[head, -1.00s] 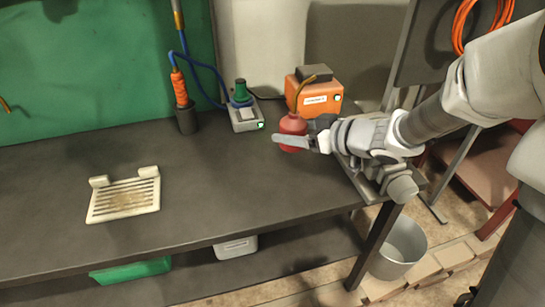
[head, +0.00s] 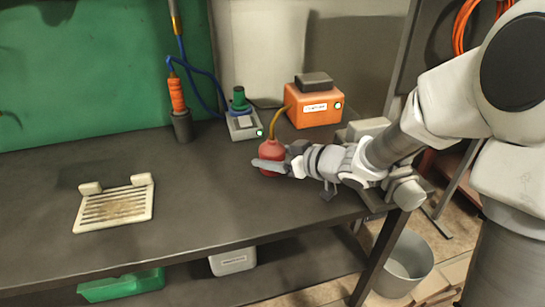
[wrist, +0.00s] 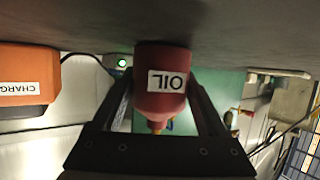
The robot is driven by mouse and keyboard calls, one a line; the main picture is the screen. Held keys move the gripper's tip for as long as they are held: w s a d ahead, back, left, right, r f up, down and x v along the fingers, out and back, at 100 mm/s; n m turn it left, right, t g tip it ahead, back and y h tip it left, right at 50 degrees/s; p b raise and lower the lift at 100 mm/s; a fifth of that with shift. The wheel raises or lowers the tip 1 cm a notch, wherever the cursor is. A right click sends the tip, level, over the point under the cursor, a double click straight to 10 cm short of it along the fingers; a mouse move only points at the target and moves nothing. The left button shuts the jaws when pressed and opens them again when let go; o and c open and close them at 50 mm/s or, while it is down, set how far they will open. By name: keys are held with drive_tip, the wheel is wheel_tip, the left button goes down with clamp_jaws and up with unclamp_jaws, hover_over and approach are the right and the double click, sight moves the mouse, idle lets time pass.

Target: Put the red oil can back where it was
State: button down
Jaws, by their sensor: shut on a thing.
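The red oil can (head: 272,153) has a thin, curved brass-coloured spout. It stands upright over the right half of the dark workbench (head: 215,210), in front of the orange box. My gripper (head: 275,165) is shut on it from the right. In the wrist view the picture is upside down and the can (wrist: 160,95) sits between both fingers, its OIL label facing the camera. The can's base is close to the bench top; I cannot tell whether it touches. An off-white slatted tray (head: 112,226) with a brownish stain lies empty at the bench's left.
The orange box (head: 313,112), labelled as a charger, stands behind the can. A grey device with a green top (head: 241,122) and an orange-handled tool in a dark holder (head: 179,105) stand at the back. A bucket (head: 405,262) is below right. The bench middle is clear.

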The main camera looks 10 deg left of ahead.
drive_tip(key=shift+f, duration=0.15)
unclamp_jaws()
drive_tip(key=shift+r, duration=0.2)
drive_tip(key=shift+s+d+r, duration=0.15)
drive_tip(key=shift+d, duration=0.1)
drive_tip(key=p+v, duration=0.4)
drive_tip(key=v, duration=0.6)
drive_tip(key=shift+s+d, duration=0.15)
drive_tip(key=shift+d, duration=0.1)
drive_tip(key=shift+s+d+r, duration=0.15)
drive_tip(key=shift+s+d, duration=0.1)
drive_tip(key=shift+d, duration=0.1)
